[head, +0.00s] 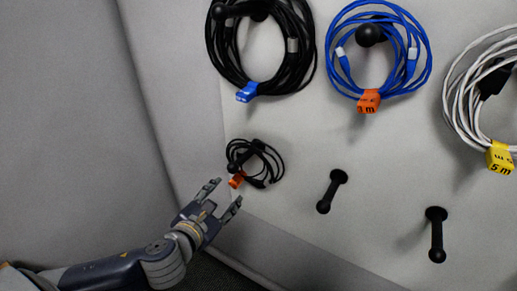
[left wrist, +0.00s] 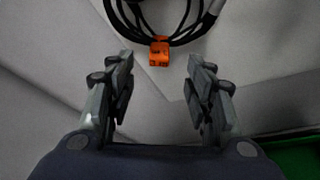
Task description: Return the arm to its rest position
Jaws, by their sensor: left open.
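My left gripper (head: 226,195) is open and empty, just below a small black cable coil (head: 268,163) with an orange tag (head: 236,181). The coil hangs on a black peg on the light wall panel. In the left wrist view my gripper's two fingers (left wrist: 160,90) stand apart with nothing between them. The black coil (left wrist: 180,38) and its orange tag (left wrist: 159,54) are ahead of the fingertips, apart from them. My right gripper is not in view.
Above hang a large black coil (head: 305,75) with a blue tag, a blue coil (head: 428,70) with an orange tag and a white coil (head: 450,110) with a yellow tag. Two empty black pegs (head: 330,192) (head: 437,235) stick out on the right. Something green (left wrist: 295,158) shows at lower right.

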